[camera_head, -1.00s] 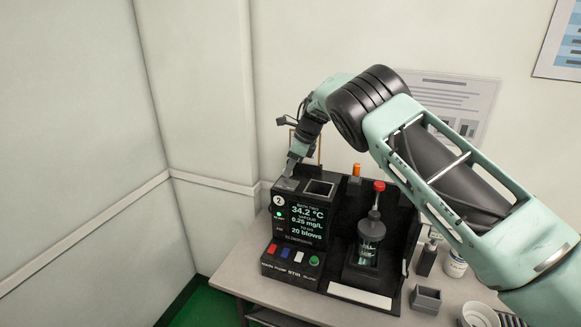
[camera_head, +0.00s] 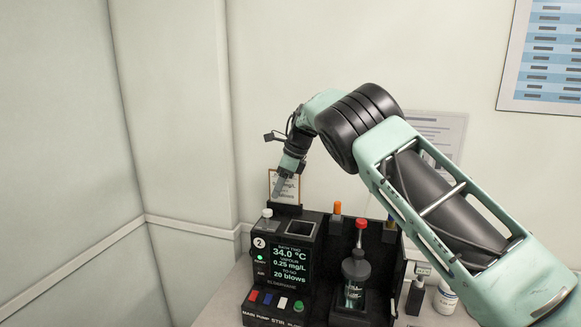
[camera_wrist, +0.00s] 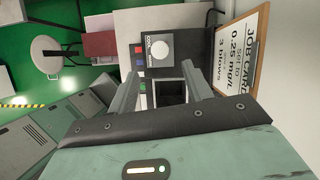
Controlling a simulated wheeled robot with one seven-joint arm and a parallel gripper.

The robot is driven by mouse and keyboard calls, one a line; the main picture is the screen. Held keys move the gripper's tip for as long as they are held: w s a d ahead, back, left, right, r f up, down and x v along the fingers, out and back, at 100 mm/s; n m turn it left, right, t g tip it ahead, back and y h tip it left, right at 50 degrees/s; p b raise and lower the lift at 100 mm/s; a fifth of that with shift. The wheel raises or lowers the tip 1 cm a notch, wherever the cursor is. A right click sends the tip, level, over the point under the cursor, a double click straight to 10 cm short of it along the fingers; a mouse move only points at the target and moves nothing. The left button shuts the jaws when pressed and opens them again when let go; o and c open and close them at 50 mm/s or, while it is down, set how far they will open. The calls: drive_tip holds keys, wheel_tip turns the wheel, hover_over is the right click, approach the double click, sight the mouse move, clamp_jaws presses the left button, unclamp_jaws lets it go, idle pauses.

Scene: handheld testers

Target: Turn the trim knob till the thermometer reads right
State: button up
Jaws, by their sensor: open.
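The white trim knob (camera_head: 267,213) stands on the top left of the black tester; the wrist view shows its round top (camera_wrist: 159,47) with COOL lettering beside it. My gripper (camera_head: 277,193) is above the knob and apart from it. In the wrist view its two fingers (camera_wrist: 161,80) are open with nothing held, and the knob lies beyond the tips. The tester's screen (camera_head: 293,263) reads BATH TWO 34.0 °C, 0.25 mg/L and 20 blows, with a green light at its left. A small device (camera_head: 421,269) at the right has a display too small to read.
A job card (camera_wrist: 237,50) stands close behind the knob, showing 0.25 mg/L and 3 blows. A square opening (camera_head: 302,229) is right of the knob. A red-topped glass vessel (camera_head: 355,270) and an orange-topped item (camera_head: 337,208) stand farther right. Coloured buttons (camera_head: 275,299) line the front.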

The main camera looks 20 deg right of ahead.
drive_tip(key=b+v, duration=0.1)
drive_tip(key=v, duration=0.8)
drive_tip(key=shift+d+r+b, duration=0.15)
drive_tip(key=shift+r+b, duration=0.1)
drive_tip(key=shift+b, duration=0.1)
